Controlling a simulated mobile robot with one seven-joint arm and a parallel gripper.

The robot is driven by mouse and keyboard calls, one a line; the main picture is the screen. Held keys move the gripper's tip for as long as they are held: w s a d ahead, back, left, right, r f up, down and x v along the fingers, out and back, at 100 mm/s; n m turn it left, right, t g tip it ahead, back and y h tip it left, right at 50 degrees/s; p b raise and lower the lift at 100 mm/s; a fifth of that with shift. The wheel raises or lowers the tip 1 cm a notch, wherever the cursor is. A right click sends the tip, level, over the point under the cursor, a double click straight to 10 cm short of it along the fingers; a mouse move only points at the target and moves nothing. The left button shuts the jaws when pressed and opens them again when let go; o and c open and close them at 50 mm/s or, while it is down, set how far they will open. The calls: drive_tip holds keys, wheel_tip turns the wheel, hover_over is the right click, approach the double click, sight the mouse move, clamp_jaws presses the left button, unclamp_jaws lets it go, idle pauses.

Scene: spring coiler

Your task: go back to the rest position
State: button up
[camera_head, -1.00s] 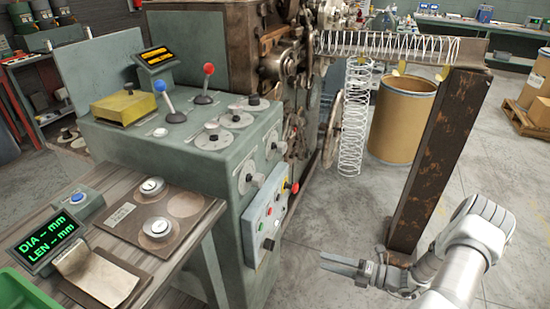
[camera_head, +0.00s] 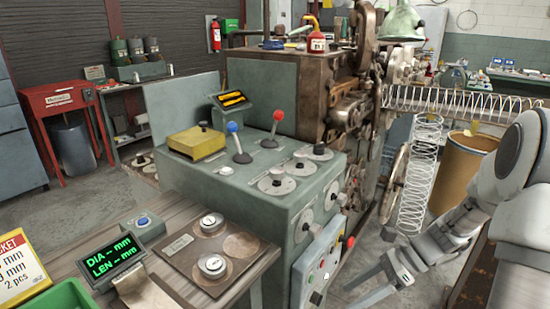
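My gripper (camera_head: 358,293) is at the lower right of the head view, in front of the coiler's side control panel (camera_head: 318,268). Its two fingers point left and stand apart with nothing between them. My white arm comes in from the right edge and hides part of the area behind it. The spring coiler (camera_head: 335,85) stands in the middle with its green control cabinet (camera_head: 245,195). A coiled wire spring (camera_head: 418,180) hangs to the right of the coiler, apart from the gripper.
A wooden bench (camera_head: 185,225) at the lower left holds a gauge display (camera_head: 110,255), round metal pieces on a plate, and part of a green bin (camera_head: 65,297). A brown drum (camera_head: 462,165) stands behind my arm. Open floor shows at the left.

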drive_tip(key=s+a+r+n+t+h, duration=0.25)
drive_tip(key=s+r+n+h, duration=0.25)
drive_tip(key=s+r+n, duration=0.35)
drive_tip(key=s+a+r+n+t+h, duration=0.1)
drive_tip(key=s+r+n+t+h, duration=0.35)
drive_tip(key=r+n, duration=0.6)
wheel_tip(320, 180, up, 13)
drive_tip(key=n+p, duration=0.1)
drive_tip(key=p, duration=1.2)
drive_tip(key=shift+s+n+g, duration=0.3)
drive_tip(key=shift+n, duration=0.1)
drive_tip(key=shift+f, duration=0.1)
